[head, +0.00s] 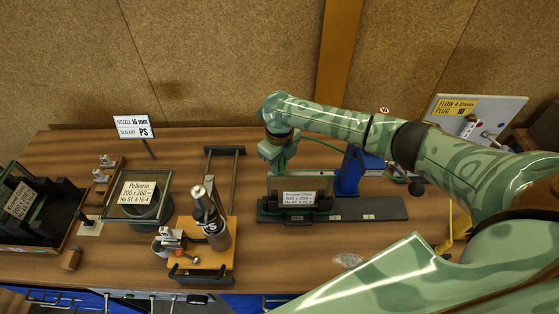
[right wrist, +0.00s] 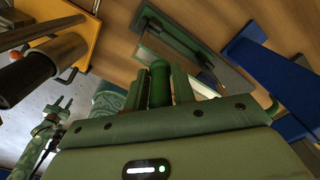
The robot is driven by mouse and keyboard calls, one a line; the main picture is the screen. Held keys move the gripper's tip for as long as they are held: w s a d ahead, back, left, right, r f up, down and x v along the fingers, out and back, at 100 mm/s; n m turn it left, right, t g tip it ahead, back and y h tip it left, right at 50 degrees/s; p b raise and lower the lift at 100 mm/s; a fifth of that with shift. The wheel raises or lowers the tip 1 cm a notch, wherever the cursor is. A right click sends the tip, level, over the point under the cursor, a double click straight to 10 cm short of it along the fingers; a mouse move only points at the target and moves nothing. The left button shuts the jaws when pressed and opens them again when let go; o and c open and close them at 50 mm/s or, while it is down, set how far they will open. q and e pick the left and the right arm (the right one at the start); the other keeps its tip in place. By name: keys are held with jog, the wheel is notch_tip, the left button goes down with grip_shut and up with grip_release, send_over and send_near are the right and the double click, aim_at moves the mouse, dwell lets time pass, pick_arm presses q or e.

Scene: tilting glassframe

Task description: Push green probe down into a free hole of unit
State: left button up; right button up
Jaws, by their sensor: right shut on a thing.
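My right gripper (head: 278,160) hangs above the back left of a glass unit. In the right wrist view, the gripper (right wrist: 161,88) is shut on the green probe (right wrist: 160,76), a short green cylinder between its two fingers. The probe is hard to make out in the head view. The unit (head: 300,186) stands on a dark base plate and carries a white label. Its edge also shows beyond the fingers in the right wrist view (right wrist: 190,45). The probe appears apart from the unit; its holes cannot be made out.
A blue post (head: 348,172) stands close right of the unit. An orange plate (head: 208,243) with a metal cylinder lies left of it. Further left is a glass pane labelled Pelkann (head: 137,192). A tilted white panel (head: 473,117) stands back right.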

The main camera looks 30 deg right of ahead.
jog(key=shift+f+b, duration=0.3)
jog(key=shift+f, duration=0.25)
jog(key=o, duration=1.1)
jog(key=shift+r, duration=0.1)
notch_tip(320, 180, up, 16)
jog(key=shift+r+p, duration=0.1)
jog(key=shift+p, duration=0.8)
jog(key=shift+s, duration=0.1)
